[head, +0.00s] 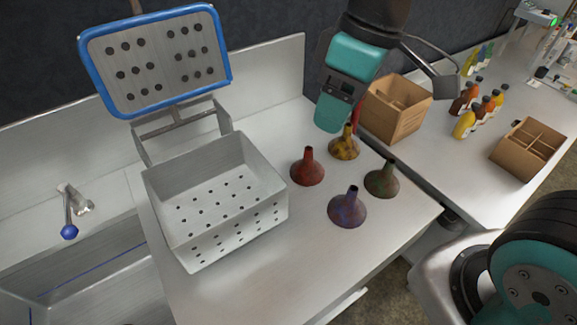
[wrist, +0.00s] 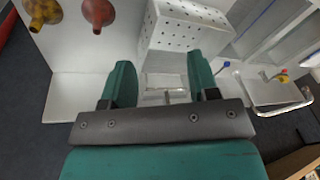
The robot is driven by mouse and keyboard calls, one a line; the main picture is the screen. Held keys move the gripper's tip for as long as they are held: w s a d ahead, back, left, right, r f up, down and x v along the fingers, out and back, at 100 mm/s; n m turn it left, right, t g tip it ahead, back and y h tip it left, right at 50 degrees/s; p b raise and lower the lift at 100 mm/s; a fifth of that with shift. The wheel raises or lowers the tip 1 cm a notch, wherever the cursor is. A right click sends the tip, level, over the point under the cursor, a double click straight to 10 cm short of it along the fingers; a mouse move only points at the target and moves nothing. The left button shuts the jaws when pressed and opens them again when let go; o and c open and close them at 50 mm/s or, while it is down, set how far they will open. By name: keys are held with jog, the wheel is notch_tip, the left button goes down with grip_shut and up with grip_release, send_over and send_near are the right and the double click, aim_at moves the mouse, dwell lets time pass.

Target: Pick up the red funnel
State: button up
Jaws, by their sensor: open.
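The red funnel (head: 307,168) stands upright, spout up, on the metal counter to the right of the perforated bin in the head view. In the wrist view the red funnel (wrist: 97,13) is at the top left, partly cut off by the frame edge. My gripper (head: 333,113) is above the back of the counter, up and to the right of the red funnel in the head view. In the wrist view my gripper (wrist: 160,82) has its two teal fingers apart with nothing between them. It is not touching the funnel.
A yellow mottled funnel (head: 344,144), a green-brown funnel (head: 382,180) and a purple-blue funnel (head: 347,208) stand close by. The perforated metal bin (head: 215,205) is to the left. A cardboard box (head: 396,108) is behind. The counter's front is clear.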

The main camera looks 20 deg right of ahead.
jog(key=w+d+f+n+h+b, duration=0.15)
jog(key=w+f, duration=0.25)
jog(key=w, duration=0.4)
jog(key=w+d+f+n+h+b, duration=0.1)
jog(key=w+d+f+n, duration=0.15)
jog(key=w, duration=0.55)
jog(key=p, duration=0.2)
send_over(309, 148)
jog(key=shift+n, duration=0.3)
jog(key=f, duration=1.1)
jog(key=shift+d+f, duration=0.3)
jog(key=shift+a+f+p, duration=0.15)
jog(key=shift+f+p, duration=0.4)
jog(key=shift+f, duration=1)
jog(key=shift+a+f+p, duration=0.15)
jog(key=shift+f+p, duration=0.35)
jog(key=shift+f, duration=1)
jog(key=shift+c, duration=0.5)
jog(key=c, duration=0.8)
